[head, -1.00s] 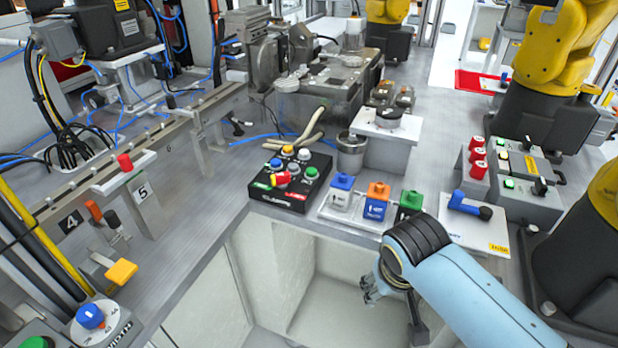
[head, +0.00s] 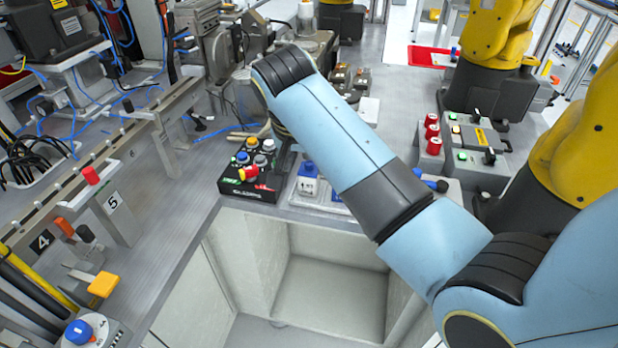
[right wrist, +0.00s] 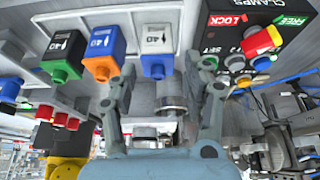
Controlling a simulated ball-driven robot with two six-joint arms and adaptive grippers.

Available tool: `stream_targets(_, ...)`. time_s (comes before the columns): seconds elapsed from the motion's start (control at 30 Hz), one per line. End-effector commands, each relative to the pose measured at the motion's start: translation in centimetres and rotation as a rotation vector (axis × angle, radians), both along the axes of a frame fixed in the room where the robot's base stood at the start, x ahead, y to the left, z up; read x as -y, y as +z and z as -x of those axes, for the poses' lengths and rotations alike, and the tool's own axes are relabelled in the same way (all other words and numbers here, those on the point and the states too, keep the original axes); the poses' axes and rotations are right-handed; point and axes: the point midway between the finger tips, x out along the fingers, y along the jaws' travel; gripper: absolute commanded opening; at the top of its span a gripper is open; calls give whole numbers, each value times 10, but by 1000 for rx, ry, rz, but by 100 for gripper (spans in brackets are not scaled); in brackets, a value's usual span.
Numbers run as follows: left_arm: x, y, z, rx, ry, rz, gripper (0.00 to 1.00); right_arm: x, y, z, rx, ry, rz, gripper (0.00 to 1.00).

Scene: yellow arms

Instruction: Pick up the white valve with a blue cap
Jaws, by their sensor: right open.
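The white valve with a blue cap (head: 308,182) stands on the left end of a light plate at the counter's front edge. In the right wrist view, which is upside down, the white valve (right wrist: 157,40) shows with its cap towards my gripper. My right gripper (right wrist: 167,78) is open and empty, its fingers spread on either side of the view just below the valve, with the valve nearer the left finger. In the head view my right arm reaches over the counter and mostly hides the gripper. My left gripper is out of view.
A blue valve with an orange cap (right wrist: 103,42) and one with a green cap (right wrist: 64,50) stand beside it. A black button panel (head: 236,190) with a red knob is just left of the valve. Red-capped parts (head: 432,132) stand at right.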

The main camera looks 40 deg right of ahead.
Motion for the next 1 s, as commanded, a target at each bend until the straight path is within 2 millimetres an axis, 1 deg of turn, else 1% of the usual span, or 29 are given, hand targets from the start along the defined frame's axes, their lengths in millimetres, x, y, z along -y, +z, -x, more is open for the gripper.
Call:
stream_targets(0.17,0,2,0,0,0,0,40,6,-13,-3,-1,1,1,50)
stream_targets(0.3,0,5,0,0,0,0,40,17,-33,-8,-3,1,2,50)
stream_targets(0.43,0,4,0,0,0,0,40,21,-49,-13,-1,2,0,50)
stream_targets(0.53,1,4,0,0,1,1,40,22,-53,-14,0,1,-1,50)
stream_targets(0.7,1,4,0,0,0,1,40,22,-53,-14,1,2,-1,50)
stream_targets(0.73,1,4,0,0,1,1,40,22,-53,-14,0,2,-2,49)
stream_targets(0.77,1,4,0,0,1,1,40,22,-53,-14,0,2,-2,45)
stream_targets(1.0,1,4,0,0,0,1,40,22,-53,-14,0,3,-1,13)
